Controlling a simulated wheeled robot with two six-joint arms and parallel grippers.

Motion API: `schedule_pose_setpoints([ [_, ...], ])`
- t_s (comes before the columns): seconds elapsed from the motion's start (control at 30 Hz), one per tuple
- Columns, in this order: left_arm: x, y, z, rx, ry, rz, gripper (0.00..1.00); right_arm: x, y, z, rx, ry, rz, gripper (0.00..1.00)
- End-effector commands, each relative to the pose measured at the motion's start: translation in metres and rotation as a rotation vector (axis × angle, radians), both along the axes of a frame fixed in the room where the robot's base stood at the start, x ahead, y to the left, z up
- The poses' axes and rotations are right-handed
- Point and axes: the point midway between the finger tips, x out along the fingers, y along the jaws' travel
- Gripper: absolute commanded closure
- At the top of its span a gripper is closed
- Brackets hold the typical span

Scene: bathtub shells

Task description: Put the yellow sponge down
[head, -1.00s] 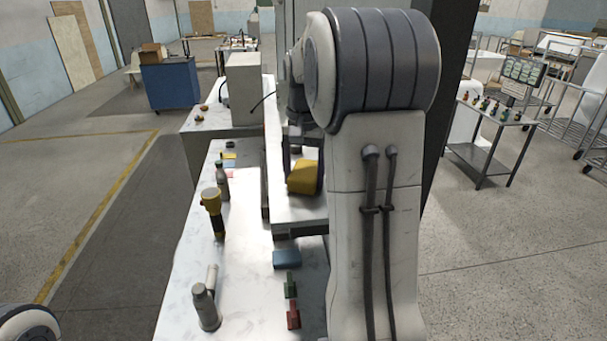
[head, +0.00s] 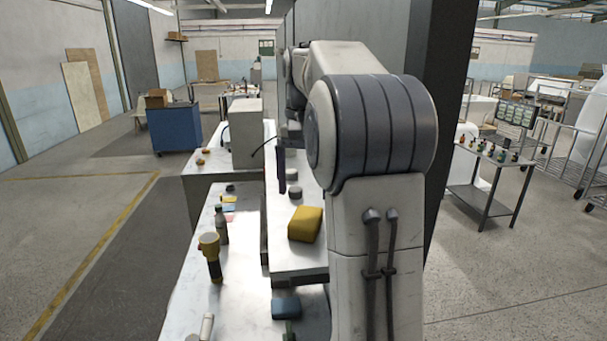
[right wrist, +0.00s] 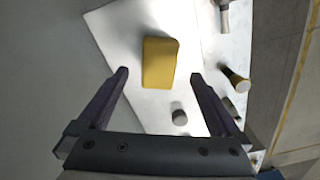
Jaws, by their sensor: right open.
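The yellow sponge (head: 305,224) lies on the raised metal shelf (head: 283,258) beside my right arm in the head view. In the right wrist view the sponge (right wrist: 160,62) lies on the bright metal surface, beyond the fingertips and apart from them. My right gripper (right wrist: 158,74) is open and empty, its two dark fingers spread wide. In the head view my right gripper (head: 281,160) is above the shelf, farther back than the sponge, and partly hidden by my arm. My left gripper does not show.
Small grey round pieces (head: 295,193) stand on the shelf behind the sponge. On the lower table stand a yellow-black flashlight (head: 211,257), a grey bottle (head: 221,226) and a blue block (head: 286,304). A grey box (head: 246,133) stands farther back.

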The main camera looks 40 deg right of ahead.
Motion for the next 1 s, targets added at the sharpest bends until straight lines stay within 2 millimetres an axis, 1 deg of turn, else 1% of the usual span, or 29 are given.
schedule_pose_setpoints([
  [0.03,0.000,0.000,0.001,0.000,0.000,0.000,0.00,0.001,0.000,0.009,-0.001,-0.002,0.000,0.00],
  [0.1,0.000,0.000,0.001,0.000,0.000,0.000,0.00,0.001,-0.001,0.018,0.000,-0.001,0.000,0.00],
  [0.2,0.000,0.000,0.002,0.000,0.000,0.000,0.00,0.001,0.000,0.026,0.000,0.000,0.000,0.00],
  [0.33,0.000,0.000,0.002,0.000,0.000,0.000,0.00,0.000,0.000,0.030,0.000,0.001,0.000,0.00],
  [0.6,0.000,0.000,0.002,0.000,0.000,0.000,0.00,0.000,0.000,0.030,0.000,0.001,0.000,0.00],
  [0.77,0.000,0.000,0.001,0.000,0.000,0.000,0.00,0.000,0.000,0.023,0.002,0.003,0.000,0.00],
  [0.87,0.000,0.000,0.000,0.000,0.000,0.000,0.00,0.000,0.000,0.010,0.002,0.004,0.000,0.00],
  [1.0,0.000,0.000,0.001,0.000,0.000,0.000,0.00,-0.001,0.000,-0.015,0.003,0.006,0.000,0.00],
])
